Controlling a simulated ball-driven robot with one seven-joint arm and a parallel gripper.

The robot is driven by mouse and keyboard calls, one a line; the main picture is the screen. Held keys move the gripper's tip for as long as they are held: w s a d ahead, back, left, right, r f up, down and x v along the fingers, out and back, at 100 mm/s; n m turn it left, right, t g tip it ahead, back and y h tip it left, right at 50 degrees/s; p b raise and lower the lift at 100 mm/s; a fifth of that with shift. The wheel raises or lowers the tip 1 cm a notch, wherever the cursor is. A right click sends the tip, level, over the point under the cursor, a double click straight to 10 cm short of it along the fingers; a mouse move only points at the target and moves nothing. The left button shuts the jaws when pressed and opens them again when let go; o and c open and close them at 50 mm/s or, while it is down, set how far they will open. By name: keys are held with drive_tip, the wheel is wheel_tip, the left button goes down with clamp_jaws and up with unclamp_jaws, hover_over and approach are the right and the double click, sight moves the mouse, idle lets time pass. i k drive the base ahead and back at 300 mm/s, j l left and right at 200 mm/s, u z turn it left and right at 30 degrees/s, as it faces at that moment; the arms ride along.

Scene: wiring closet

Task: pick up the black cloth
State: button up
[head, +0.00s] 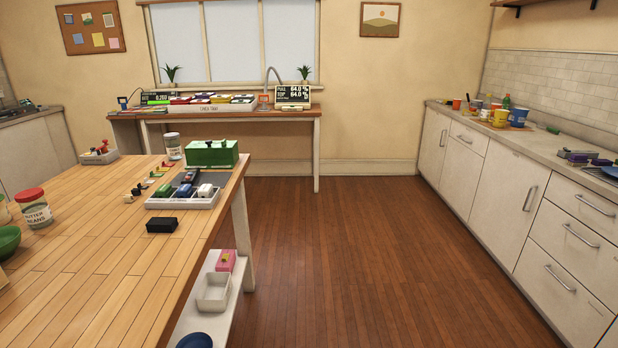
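A small black rectangular item (162,225) lies on the near wooden table (95,265), in front of the light tray of coloured pieces. It looks low and block-like; I cannot tell whether it is folded cloth. No other clearly black cloth shows. My gripper and arm are not in view.
A divided tray (186,200), a green box (212,153) and jars (35,208) stand on the table. A lower shelf (228,262) holds a white bin. The wooden floor (350,240) is clear, between the table and the right-hand counter (545,155). A bench (230,112) stands at the back.

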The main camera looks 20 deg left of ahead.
sight(156, 224)
drive_tip(key=i+l+u, duration=0.2)
drive_tip(key=i+u, duration=0.15)
drive_tip(key=u, duration=0.15)
drive_tip(key=i+l+u, duration=0.3)
drive_tip(key=u, duration=0.2)
drive_tip(key=i+l+u, duration=0.25)
drive_tip(key=l+u, duration=0.25)
drive_tip(key=i+l+u, duration=0.15)
drive_tip(key=l+u, duration=0.3)
